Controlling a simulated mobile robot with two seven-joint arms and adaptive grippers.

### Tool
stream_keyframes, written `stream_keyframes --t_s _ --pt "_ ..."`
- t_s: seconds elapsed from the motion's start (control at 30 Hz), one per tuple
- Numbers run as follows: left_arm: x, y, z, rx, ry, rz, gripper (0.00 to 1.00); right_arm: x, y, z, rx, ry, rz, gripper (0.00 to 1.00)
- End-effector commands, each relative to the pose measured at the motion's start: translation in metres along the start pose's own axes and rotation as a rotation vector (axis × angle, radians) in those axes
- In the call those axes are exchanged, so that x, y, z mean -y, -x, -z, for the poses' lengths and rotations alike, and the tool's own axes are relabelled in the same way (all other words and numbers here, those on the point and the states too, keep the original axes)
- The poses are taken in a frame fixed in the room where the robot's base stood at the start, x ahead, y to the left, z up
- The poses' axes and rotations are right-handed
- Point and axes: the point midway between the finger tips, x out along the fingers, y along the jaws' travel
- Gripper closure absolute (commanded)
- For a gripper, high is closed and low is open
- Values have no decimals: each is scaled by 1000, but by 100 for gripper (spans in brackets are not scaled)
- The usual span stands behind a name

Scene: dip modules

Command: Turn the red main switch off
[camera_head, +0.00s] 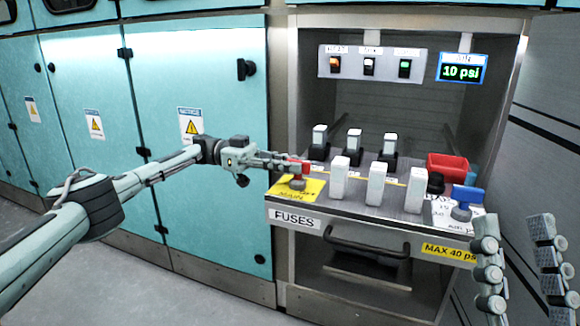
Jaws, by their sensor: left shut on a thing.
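The red main switch (298,181) stands on a yellow plate (313,190) at the left front of the panel shelf. The plate is marked MAIN, with OFF partly readable at its right. My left gripper (298,165) reaches in from the left and is shut on the red handle at the top of the switch. The fingers partly cover the handle, so its exact angle is hard to tell. My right gripper (522,265) is at the lower right, in front of the panel. Its two fingers are wide apart with nothing between them.
White fuses (376,184) stand on the shelf right of the switch, with more in black holders (354,146) behind. A red bin (447,167) and a blue valve handle (461,198) are at the right. A lamp panel (372,64) and a 10 psi display (461,71) hang above.

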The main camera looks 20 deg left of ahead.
Motion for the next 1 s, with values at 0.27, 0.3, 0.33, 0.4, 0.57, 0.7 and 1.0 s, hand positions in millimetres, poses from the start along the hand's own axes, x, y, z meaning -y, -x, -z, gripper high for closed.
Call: stream_keyframes --t_s 0.27,0.3,0.33,0.4,0.57,0.7,1.0 --pt "-1 -5 2 -4 -2 -11 82 0 0 0 1 1 0 60" --pt "-1 -5 2 -4 -2 -10 77 0 0 0 2 1 0 60" --pt "-1 -4 2 -4 -2 -10 73 0 0 0 2 1 0 60" --pt "0 -3 1 -3 -2 -8 66 0 0 0 2 1 0 60" --pt "0 -2 1 -2 -1 -5 66 0 0 -1 2 1 0 60" --pt "0 -1 2 -1 -1 -3 66 0 0 0 1 -1 -1 60" --pt "0 -2 48 -1 -5 -4 66 0 0 0 1 -1 -1 60"
